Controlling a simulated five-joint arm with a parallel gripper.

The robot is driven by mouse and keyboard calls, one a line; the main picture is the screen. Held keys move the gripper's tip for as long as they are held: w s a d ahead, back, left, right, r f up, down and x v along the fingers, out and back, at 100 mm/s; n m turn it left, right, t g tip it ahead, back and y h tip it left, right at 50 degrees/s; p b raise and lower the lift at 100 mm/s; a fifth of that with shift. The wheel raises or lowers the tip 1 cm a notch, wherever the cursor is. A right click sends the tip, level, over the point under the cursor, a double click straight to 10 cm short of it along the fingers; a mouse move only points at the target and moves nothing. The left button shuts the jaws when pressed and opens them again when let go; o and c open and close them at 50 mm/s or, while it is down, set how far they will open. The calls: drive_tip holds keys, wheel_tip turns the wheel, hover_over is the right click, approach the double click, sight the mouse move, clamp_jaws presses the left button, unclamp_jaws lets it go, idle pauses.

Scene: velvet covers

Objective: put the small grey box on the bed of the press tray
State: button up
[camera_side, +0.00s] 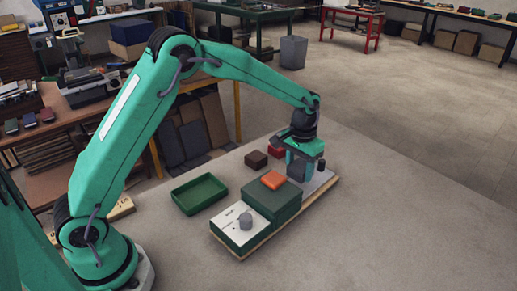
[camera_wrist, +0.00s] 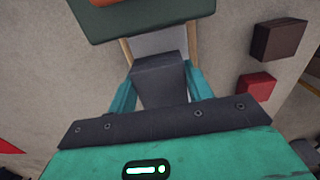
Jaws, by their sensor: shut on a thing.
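My gripper (camera_side: 299,169) points down over the right part of the press, its fingers shut on the small grey box. In the wrist view the box (camera_wrist: 160,79) sits between the two teal fingers of my gripper (camera_wrist: 158,92). In the side view the fingers hide most of it. The press tray's pale grey bed (camera_side: 321,182) lies below and beside my gripper, and a strip of it (camera_wrist: 163,42) shows past the box in the wrist view. I cannot tell whether the box touches the bed.
The green press block (camera_side: 270,203) with an orange piece (camera_side: 273,180) on top stands close left of my gripper. A white knob panel (camera_side: 240,226) is in front. A dark brown box (camera_side: 256,159), a red box (camera_side: 275,151) and an empty green tray (camera_side: 199,194) lie nearby.

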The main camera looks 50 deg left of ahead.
sight(298, 178)
drive_tip(key=shift+w+a+f, duration=0.1)
drive_tip(key=shift+f, duration=0.05)
drive_tip(key=shift+f, duration=1.9)
drive_tip(key=shift+f, duration=0.1)
drive_tip(key=o, duration=1)
drive_tip(key=shift+c, duration=0.2)
wheel_tip(298, 178, up, 11)
drive_tip(key=shift+r, duration=0.65)
